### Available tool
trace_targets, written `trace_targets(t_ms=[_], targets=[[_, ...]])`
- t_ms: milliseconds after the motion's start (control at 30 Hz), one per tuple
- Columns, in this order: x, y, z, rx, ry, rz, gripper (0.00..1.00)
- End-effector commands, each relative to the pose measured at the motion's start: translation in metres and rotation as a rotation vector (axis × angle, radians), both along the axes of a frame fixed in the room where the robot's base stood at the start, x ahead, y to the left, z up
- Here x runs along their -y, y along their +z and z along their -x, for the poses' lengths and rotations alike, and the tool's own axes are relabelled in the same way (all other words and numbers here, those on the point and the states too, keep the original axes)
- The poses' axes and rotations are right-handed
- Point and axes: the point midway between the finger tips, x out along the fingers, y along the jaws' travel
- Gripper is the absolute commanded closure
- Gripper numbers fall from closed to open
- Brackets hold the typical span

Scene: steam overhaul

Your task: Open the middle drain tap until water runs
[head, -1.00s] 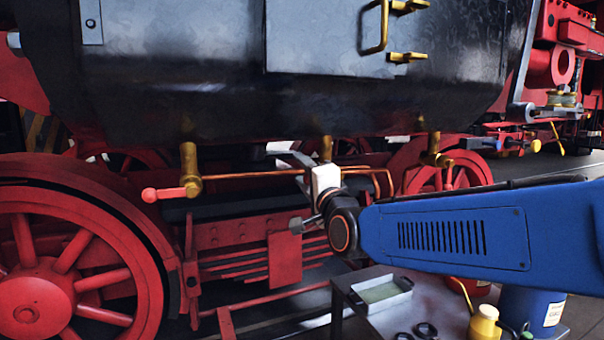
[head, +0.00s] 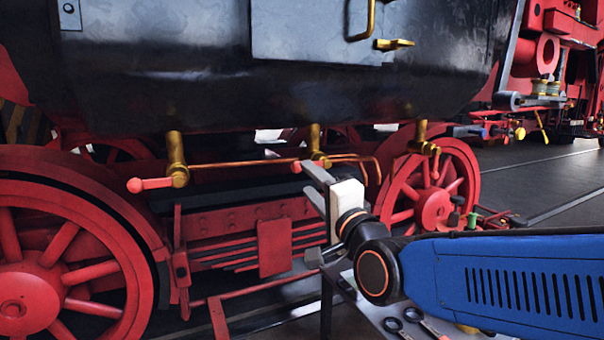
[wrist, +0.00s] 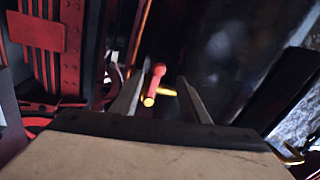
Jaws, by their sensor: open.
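The middle drain tap (head: 316,148) is a brass fitting under the black tank. The end of its red handle (head: 297,167) shows to the left of the tap, just above my fingertips. My gripper (head: 307,179) is open and empty, close below the tap. In the wrist view, a red handle with a yellow end (wrist: 157,76) appears between the two open fingers (wrist: 164,76); I cannot tell whether they touch it. No running water is visible at the tap.
The left tap (head: 176,160) has its red handle pointing left. The right tap (head: 424,140) has its handle hanging down. A copper pipe (head: 235,165) runs behind the taps. Red wheels (head: 75,265) stand below. A grey bench with tools (head: 385,318) stands under my arm.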

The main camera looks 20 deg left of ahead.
Motion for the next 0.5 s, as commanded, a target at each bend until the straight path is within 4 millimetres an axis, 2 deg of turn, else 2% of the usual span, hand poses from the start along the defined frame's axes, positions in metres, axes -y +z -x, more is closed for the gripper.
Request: trace_targets(t_ms=[200,500], targets=[[0.026,-0.006,0.022,-0.001,0.0,-0.001,0.59],[0.04,-0.011,0.034,-0.001,0.0,0.0,0.59]])
